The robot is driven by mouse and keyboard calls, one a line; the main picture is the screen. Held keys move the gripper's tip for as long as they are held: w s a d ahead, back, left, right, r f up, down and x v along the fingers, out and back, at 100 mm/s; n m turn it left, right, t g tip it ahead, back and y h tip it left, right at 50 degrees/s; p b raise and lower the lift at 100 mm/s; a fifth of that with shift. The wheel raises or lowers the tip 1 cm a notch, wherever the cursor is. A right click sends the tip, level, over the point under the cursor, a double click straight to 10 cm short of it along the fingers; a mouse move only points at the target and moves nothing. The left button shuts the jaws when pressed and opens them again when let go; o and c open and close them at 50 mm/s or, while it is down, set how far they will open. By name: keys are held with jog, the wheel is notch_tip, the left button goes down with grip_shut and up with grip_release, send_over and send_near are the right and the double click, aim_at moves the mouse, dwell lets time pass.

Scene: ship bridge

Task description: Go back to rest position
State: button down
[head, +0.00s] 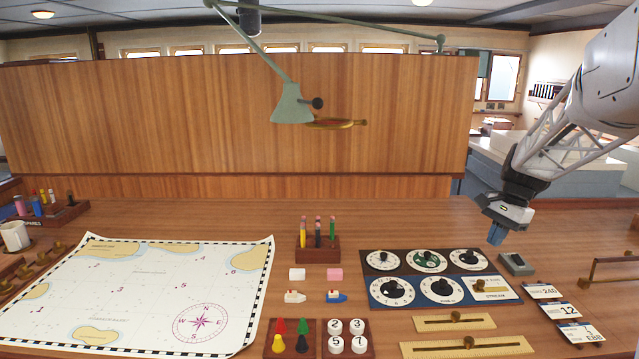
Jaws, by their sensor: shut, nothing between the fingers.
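My gripper (496,236) shows at the right in the head view, hanging from my arm. Its blue fingers point down above the desk, just behind and left of a small grey box with a dark top (515,263). The fingers are shut together with nothing between them. The gap between the fingertips and the desk is hard to judge.
Dial panels (377,271) lie left of the gripper, with number cards (555,309) to the front right. A pencil block (318,255), pawns, number discs and a chart (130,285) fill the left and middle. A lamp (292,105) hangs above.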

jog(key=s+a+r+n+t+h, duration=0.1)
jog(key=s+a+r+n, duration=0.15)
jog(key=s+a, duration=0.6)
jog(key=s+a+r+n+h, duration=0.1)
jog(key=s+a+n, duration=0.3)
jog(key=s+a, duration=0.45)
jog(key=s+a+f+n+t, duration=0.1)
jog(key=s+a+f+n, duration=0.1)
jog(key=s, duration=0.7)
jog(key=s+a+f+n+t+h, duration=0.1)
jog(key=s+a+f+n, duration=0.1)
jog(key=s+a, duration=0.3)
jog(key=shift+s+f+n, duration=0.4)
jog(key=shift+s+n, duration=0.35)
jog(key=shift+s, duration=1.35)
dwell(1.1)
